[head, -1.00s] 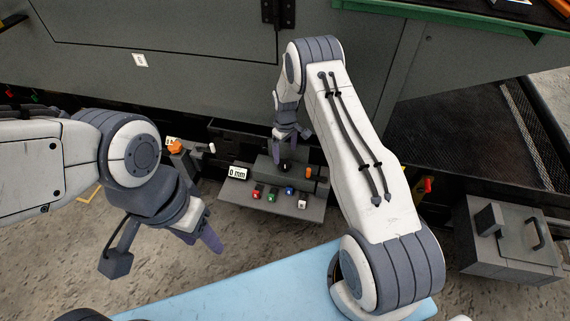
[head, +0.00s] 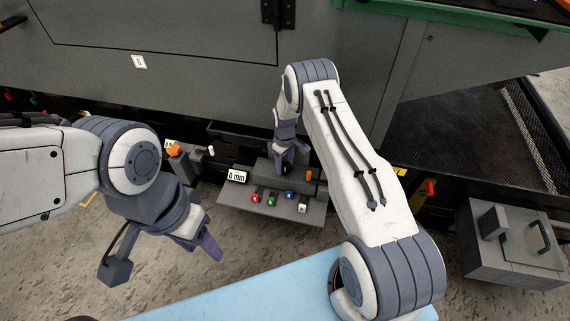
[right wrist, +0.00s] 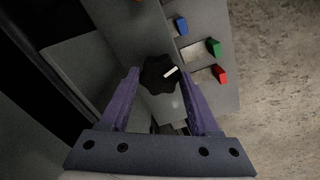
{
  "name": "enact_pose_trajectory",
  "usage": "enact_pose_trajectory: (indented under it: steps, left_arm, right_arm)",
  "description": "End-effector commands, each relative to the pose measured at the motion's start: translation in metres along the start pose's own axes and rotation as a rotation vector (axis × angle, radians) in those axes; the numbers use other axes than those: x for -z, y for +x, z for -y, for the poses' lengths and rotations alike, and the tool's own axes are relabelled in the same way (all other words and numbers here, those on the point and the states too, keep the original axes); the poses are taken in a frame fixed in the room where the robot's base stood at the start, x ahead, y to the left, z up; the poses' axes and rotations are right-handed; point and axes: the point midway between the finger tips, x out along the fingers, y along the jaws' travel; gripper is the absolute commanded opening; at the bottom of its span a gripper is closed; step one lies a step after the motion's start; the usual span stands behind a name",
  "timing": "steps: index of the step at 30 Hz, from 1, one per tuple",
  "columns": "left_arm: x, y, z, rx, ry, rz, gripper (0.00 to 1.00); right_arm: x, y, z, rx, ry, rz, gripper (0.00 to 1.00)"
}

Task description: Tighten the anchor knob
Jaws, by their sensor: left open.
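The anchor knob, a black lobed knob (right wrist: 158,74) with a white mark, shows in the right wrist view on a grey block. In the head view it is mostly hidden under my right gripper (head: 289,158). The two purple fingers of my right gripper (right wrist: 160,74) stand on either side of the knob. They look open, with narrow gaps to it; contact is hard to judge. My left gripper (head: 203,248) is open and empty, low at the left, apart from the panel.
A grey panel (head: 262,207) carries a "0 mm" display (head: 237,176) and red, green, blue and white controls. An orange knob (head: 174,150) is at the left. A grey box with a handle (head: 515,245) stands at the right. A light blue surface (head: 240,295) lies in front.

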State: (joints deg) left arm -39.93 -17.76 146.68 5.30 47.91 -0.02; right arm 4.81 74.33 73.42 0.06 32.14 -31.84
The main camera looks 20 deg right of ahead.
Motion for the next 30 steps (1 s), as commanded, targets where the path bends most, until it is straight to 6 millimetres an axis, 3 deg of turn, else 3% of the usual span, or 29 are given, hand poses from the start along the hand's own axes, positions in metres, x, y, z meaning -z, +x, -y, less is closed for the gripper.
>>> enact_pose_trajectory:
  steps: [14, 30]
  left_arm:
    - [0.0001, -0.0024, -0.0002, 0.0, 0.0, 0.0, 0.5]
    - [0.0004, -0.0068, -0.0005, 0.0, 0.0, 0.0, 0.5]
  right_arm:
    - [-0.0007, -0.0005, 0.0001, 0.001, 0.154, 0.003, 0.08]
    - [-0.0017, -0.0001, -0.0005, 0.0, 0.651, 0.005, 0.08]
